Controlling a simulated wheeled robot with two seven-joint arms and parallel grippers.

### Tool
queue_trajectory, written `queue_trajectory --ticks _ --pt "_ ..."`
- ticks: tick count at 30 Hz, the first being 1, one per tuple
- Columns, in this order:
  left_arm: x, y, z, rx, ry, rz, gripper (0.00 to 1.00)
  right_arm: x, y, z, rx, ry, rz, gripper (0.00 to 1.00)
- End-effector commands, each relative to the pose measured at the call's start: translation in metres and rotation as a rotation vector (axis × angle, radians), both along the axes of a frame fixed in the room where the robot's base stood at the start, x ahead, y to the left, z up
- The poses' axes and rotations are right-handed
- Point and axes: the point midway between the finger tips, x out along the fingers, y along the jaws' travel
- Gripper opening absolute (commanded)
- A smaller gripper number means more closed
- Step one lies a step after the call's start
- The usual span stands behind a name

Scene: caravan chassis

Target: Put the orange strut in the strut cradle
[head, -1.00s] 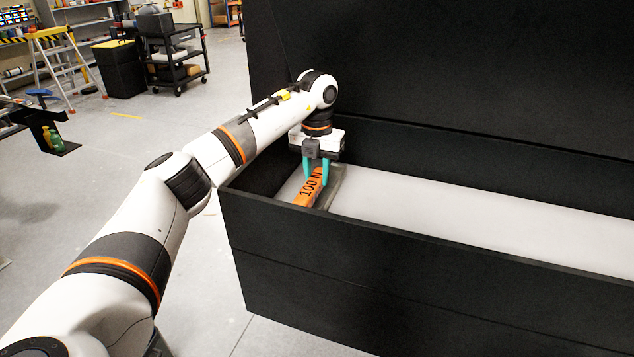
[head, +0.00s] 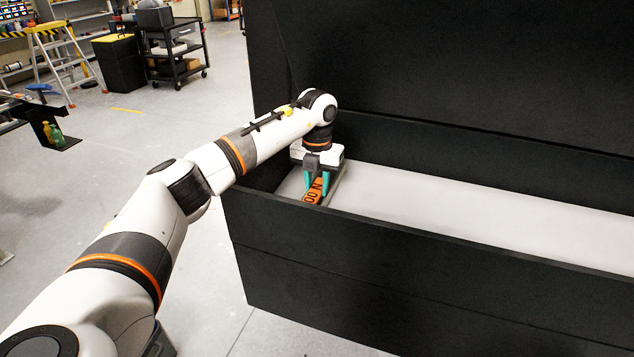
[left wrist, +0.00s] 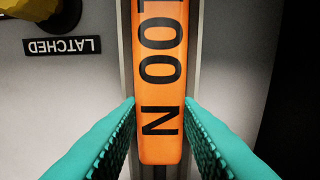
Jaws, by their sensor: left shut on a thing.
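The orange strut (head: 314,190), marked "100 N" in black, is low inside the left end of a long black box. In the left wrist view the strut (left wrist: 158,75) runs lengthwise along a grey channel, apparently the strut cradle (left wrist: 128,60), with its rails on both sides. I cannot tell whether the strut rests on the channel's floor. My left gripper (head: 316,184) points down into the box, its teal fingers shut on the strut's sides near one end. The box's front wall hides part of the strut in the head view. My right gripper is out of view.
The black box's front wall (head: 420,250) stands close to the strut, and a tall black panel (head: 450,70) rises behind. The pale box floor (head: 480,205) is clear to the right. A "LATCHED" label (left wrist: 62,46) lies beside the channel, near a yellow and black part (left wrist: 40,12).

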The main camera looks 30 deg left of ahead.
Motion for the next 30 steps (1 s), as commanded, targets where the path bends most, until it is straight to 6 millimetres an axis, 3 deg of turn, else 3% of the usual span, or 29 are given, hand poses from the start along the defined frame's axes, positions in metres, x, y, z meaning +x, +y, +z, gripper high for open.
queue_trajectory --ticks 1,4,11,12,24,30 --pt "-0.001 0.0 -0.001 0.001 0.004 0.0 0.35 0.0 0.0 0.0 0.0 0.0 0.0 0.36" --pt "-0.001 0.0 -0.001 0.001 0.004 0.0 0.49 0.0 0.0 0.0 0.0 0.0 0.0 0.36" --pt "0.0 0.0 0.014 0.0 0.002 0.0 0.52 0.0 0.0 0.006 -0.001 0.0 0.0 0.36" --pt "0.0 0.0 0.017 0.0 0.0 0.0 0.52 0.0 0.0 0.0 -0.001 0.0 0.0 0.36" --pt "0.001 0.0 0.103 0.0 -0.002 0.001 0.52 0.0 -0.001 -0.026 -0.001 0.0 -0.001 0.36" --pt "0.0 0.0 0.127 0.001 0.001 0.001 0.52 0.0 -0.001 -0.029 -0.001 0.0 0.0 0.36"
